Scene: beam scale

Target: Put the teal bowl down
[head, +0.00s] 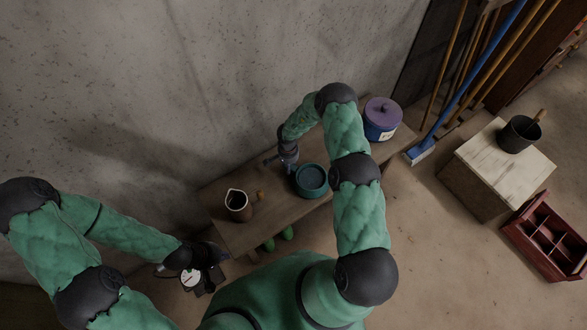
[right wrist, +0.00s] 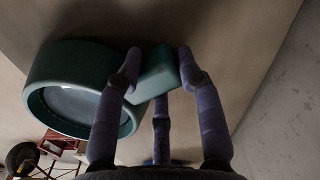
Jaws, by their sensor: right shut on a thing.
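The teal bowl (head: 311,181) is round with a dark inside, at the wooden bench's middle in the head view. In the right wrist view the bowl (right wrist: 40,83) is large at left, with a teal block-shaped part at its side between my fingers. My right gripper (head: 286,157) is at the bowl's upper left in the head view; in the wrist view its fingers (right wrist: 159,66) are shut on that teal part. I cannot tell whether the bowl touches the bench. My left gripper (head: 207,265) is dark and low, left of the bench; its fingers are unclear.
The bench (head: 240,238) carries a brown jug (head: 237,205) at left and a purple-lidded blue pot (head: 381,118) at right. Green boots (head: 287,232) stand below its front edge. A white dial (head: 190,278) shows by my left gripper. A crate (head: 478,196) and red toolbox (head: 535,247) stand right.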

